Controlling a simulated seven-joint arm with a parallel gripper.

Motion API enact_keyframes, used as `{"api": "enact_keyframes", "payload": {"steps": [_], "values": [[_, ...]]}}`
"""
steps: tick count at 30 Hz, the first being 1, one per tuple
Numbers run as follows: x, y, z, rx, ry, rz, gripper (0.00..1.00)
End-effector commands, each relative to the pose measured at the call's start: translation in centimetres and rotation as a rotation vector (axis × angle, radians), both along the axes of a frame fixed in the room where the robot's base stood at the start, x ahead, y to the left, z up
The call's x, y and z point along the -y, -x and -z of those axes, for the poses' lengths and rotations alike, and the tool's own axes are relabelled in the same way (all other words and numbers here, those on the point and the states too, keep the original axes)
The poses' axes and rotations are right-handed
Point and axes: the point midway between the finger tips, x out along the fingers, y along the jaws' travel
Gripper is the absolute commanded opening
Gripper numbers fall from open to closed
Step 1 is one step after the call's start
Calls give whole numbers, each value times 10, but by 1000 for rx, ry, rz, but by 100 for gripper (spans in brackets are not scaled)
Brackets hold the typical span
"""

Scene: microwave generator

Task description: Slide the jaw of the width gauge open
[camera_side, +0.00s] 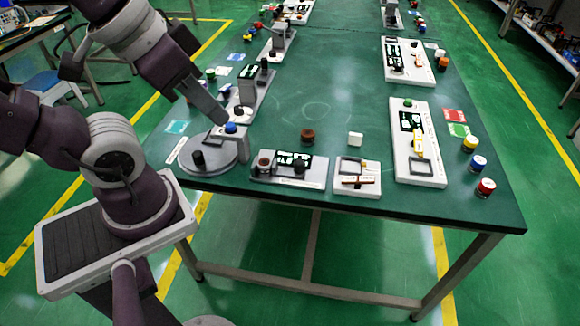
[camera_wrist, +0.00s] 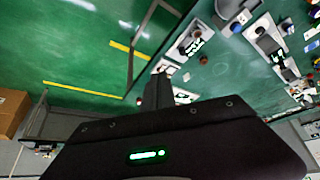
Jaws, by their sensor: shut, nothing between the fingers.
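I cannot tell for sure which device is the width gauge. A small white plate (camera_side: 357,190) with a dark red-brown bar across it, near the front edge of the table, may be it; its jaw is too small to make out. My gripper (camera_side: 219,117) is shut and empty. It points down at the left of the table, close to a blue knob (camera_side: 231,127) on a grey stand, and well left of the white plate. I cannot tell whether it touches the knob. In the wrist view my gripper (camera_wrist: 158,90) shows as a dark finger shape.
A round grey base (camera_side: 212,164) with a black knob lies at front left. A grey plate (camera_side: 318,180) with a display stands left of the white plate. A larger white panel (camera_side: 419,176) and several coloured jars stand right. The table's middle (camera_side: 335,90) is clear.

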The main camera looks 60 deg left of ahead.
Motion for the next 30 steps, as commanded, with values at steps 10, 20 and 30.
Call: {"api": "enact_keyframes", "payload": {"steps": [10,20,30], "values": [[0,0,0,0,0,0,0],[-5,-32,2,-66,-7,-17,37],[-62,-191,130,-375,2,-89,48]]}}
